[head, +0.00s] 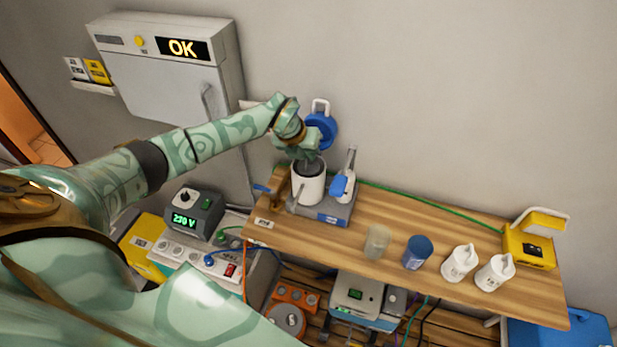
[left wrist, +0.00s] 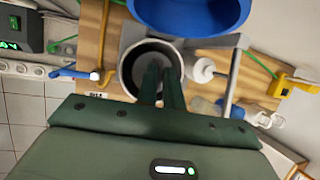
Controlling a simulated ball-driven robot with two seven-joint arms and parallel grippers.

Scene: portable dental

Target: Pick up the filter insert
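A white cylindrical housing (head: 308,186) stands upright on a grey-blue base at the left end of the wooden bench. It also shows in the left wrist view (left wrist: 128,72) as an open-topped round pot with a dark inside. I cannot make out a separate filter insert; the grey inside is partly hidden by my fingers. My left gripper (head: 309,161) points down into the housing's mouth. In the left wrist view its two dark green fingers (left wrist: 161,86) are close together with a narrow gap, and I cannot tell whether anything is between them. My right gripper is not in view.
A blue round lid (head: 322,131) is just behind my left gripper. Along the bench are a clear cup (head: 377,241), a blue cup (head: 417,252), white bottles (head: 461,263) and a yellow box (head: 530,246).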

